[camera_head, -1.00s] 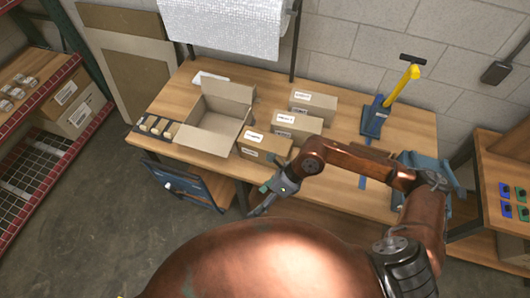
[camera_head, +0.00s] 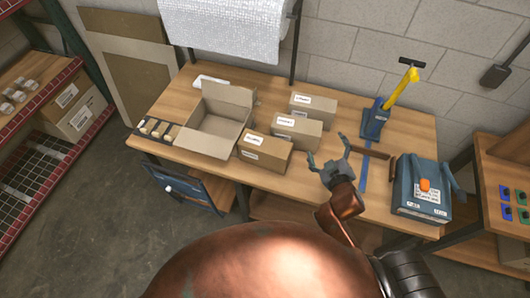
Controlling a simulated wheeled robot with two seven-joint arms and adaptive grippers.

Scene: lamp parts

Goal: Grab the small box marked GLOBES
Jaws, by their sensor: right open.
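Three small closed cardboard boxes with white labels stand in a slanted row on the wooden table: a back box (camera_head: 313,107), a middle box (camera_head: 297,133) and a front box (camera_head: 264,154). The label print is too small to read, so I cannot tell which one is marked GLOBES. My right gripper (camera_head: 326,147) is open and empty, just right of the middle and front boxes. Its fingers point toward the back of the table, and I cannot tell its exact height. My left gripper is not in view.
An open cardboard carton (camera_head: 205,137) stands left of the boxes, with a dark tray of small parts (camera_head: 158,128) beside it. A blue tool with a yellow handle (camera_head: 375,119) stands at the back right. A blue case (camera_head: 419,190) lies at the table's right end.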

